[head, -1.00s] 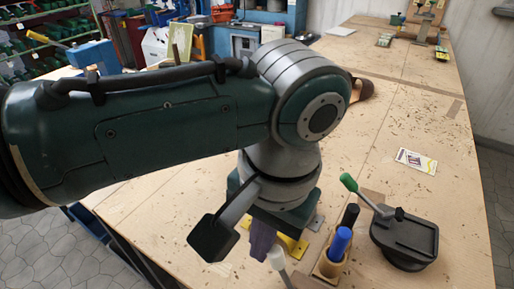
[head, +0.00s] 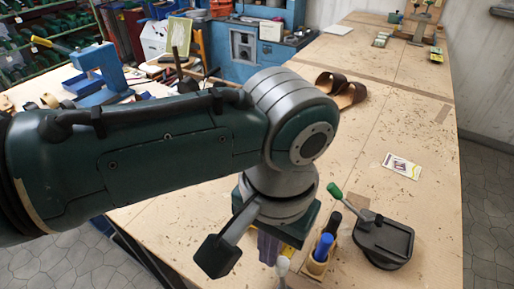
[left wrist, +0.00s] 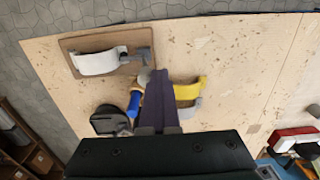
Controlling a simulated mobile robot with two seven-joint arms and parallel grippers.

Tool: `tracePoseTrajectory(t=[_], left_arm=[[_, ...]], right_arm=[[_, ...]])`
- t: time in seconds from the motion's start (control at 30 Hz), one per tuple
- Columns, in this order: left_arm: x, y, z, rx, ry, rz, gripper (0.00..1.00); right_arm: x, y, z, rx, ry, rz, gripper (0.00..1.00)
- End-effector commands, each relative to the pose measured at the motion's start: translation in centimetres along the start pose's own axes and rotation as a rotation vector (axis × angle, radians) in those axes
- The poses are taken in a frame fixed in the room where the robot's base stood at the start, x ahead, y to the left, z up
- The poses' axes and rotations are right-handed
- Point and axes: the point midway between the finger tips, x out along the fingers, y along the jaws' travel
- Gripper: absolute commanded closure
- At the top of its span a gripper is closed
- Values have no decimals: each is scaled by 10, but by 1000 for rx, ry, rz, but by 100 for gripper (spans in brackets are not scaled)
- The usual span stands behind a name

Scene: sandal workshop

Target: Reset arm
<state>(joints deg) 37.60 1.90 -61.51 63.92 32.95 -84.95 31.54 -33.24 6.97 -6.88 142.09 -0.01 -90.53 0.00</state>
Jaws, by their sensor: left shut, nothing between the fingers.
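My left arm comes in from the left in the head view and bends down over the workbench (head: 400,110). My left gripper (head: 268,255) points down, partly hidden behind my own wrist. Its dark purple fingers also show in the left wrist view (left wrist: 157,90), shut together with nothing held. They are above the bench, close to a wooden tool holder (head: 315,266) with blue and black handles. My right gripper is not in view.
A black stand (head: 385,243) with a green-tipped lever is right of the holder. Brown sandals (head: 342,88) and a card (head: 402,166) lie farther back. In the left wrist view, a yellow curved piece (left wrist: 188,91) is beside the fingers. The bench's right part is mostly clear.

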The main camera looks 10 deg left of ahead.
Motion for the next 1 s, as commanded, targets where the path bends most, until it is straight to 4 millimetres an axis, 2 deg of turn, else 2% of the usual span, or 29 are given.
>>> tracePoseTrajectory(t=[0.03, 0.1, 0.57, 0.67, 0.77, 0.9, 1.0], left_arm=[[-19, 12, -4, 11, 16, 34, 100], [-24, 11, -4, 11, 17, 35, 100], [-22, 5, -4, 6, 12, 21, 100], [-21, 9, -1, 13, 13, 33, 100], [-20, 24, 9, 34, 23, 88, 100], [-25, 52, 34, 62, 80, 220, 100], [-35, 51, 52, 37, 156, 284, 100]], right_arm=[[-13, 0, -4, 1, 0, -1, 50], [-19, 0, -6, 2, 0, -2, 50], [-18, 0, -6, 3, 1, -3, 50], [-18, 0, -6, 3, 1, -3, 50], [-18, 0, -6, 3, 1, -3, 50], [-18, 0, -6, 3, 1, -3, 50], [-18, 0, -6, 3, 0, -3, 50]])
